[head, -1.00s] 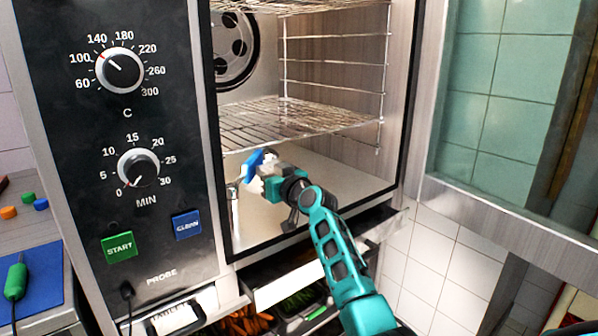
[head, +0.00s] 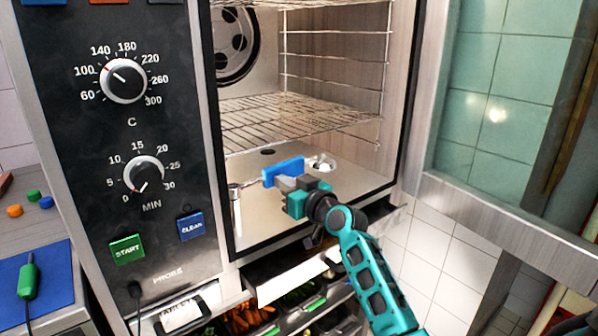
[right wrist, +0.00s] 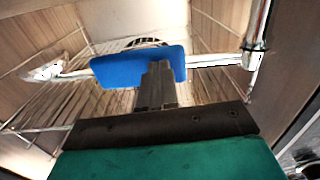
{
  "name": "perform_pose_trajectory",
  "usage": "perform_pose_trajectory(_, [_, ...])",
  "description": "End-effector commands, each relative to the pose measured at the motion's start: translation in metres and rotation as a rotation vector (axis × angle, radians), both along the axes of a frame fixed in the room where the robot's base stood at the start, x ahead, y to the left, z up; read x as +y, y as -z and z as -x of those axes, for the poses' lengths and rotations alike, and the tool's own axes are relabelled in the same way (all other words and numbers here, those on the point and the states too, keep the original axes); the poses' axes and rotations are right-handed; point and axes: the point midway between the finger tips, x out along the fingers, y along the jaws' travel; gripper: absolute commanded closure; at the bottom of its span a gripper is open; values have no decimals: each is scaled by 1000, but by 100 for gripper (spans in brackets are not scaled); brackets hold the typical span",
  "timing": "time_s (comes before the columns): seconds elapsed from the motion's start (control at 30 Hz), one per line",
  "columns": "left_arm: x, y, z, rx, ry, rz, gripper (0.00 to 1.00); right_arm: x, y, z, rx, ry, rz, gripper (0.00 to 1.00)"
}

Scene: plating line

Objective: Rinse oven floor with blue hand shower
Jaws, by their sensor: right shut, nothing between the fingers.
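The blue hand shower (head: 283,170) is inside the oven's lower part, above the oven floor (head: 262,225). Its blue grip lies nearly level, with a whitish head at its right end and a metal pipe near its left end. My right gripper (head: 282,184) is shut, its fingertips close against the blue grip; I cannot tell whether they touch it. In the right wrist view, the blue grip (right wrist: 138,67) is just beyond the fingers (right wrist: 157,84), with a rod running out on both sides. A dark round drain shows in the oven floor. My left gripper is not in view.
A wire rack (head: 300,122) spans the oven above my gripper. The control panel (head: 140,240) stands at left, the open glass door (head: 500,120) at right. Vegetable trays (head: 310,300) sit below. A green-handled probe (head: 28,278) lies at far left.

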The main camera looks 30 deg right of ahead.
Motion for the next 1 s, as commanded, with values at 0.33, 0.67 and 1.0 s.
perform_pose_trajectory(0.33, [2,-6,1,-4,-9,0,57,-3,0,29,1,2,1,100])
perform_pose_trajectory(0.67, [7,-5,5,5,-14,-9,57,-5,0,55,2,1,2,100])
perform_pose_trajectory(1.0, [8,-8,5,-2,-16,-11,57,-7,0,82,1,2,3,100])
